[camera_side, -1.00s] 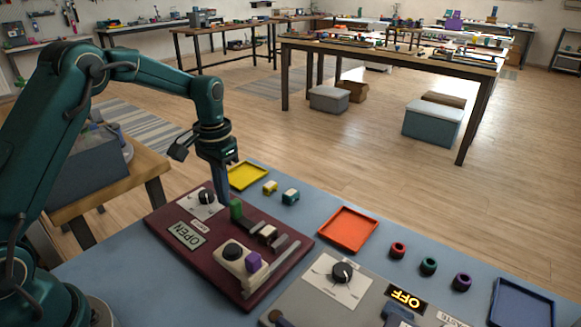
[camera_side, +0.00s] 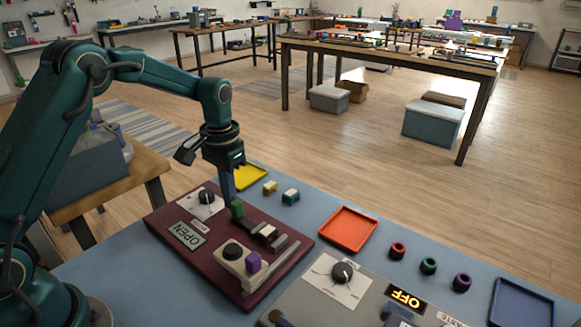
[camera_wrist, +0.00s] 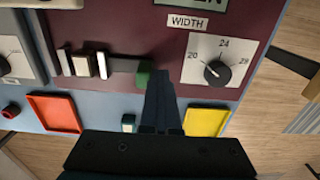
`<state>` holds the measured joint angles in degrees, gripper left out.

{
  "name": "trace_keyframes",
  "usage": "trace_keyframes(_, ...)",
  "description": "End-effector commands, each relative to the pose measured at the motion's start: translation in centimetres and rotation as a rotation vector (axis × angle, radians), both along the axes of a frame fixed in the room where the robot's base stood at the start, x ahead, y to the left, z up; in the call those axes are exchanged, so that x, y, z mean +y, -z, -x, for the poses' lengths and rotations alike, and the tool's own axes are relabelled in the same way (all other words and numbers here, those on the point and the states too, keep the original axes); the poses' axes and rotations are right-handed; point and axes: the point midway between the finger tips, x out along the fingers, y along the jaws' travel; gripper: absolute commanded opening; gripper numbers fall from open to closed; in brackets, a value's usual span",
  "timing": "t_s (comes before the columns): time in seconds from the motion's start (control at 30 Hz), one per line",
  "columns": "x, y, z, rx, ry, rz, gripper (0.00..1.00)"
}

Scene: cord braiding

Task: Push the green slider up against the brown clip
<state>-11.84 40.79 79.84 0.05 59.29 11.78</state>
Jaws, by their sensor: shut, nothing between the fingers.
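The green slider (camera_side: 237,210) stands on a dark rail on the maroon board; in the wrist view it (camera_wrist: 143,75) is left of my fingertips. My gripper (camera_side: 229,197) is shut and empty, its fingers pointing down beside the slider on the side away from the clip. In the wrist view the fingertips (camera_wrist: 159,78) overlap the slider's edge, so I cannot tell whether they touch. The brown clip (camera_wrist: 82,65) is on the same rail line, between pale upright plates. A stretch of bare rail shows between the slider and the nearer pale plate (camera_wrist: 102,65).
A width dial (camera_wrist: 213,72) is on the board next to my fingers. Yellow (camera_side: 250,176) and orange (camera_side: 348,229) trays lie on the blue table behind the board.

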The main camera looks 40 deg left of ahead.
Motion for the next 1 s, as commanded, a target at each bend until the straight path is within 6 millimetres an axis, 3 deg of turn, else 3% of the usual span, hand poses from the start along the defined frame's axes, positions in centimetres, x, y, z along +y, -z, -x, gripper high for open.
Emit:
trace_keyframes(0.57, -2.1, 0.0, 0.0, 0.002, 0.002, 0.002, 0.00)
trace_keyframes(1.0, -2.0, 0.0, 0.0, 0.003, 0.000, 0.004, 0.00)
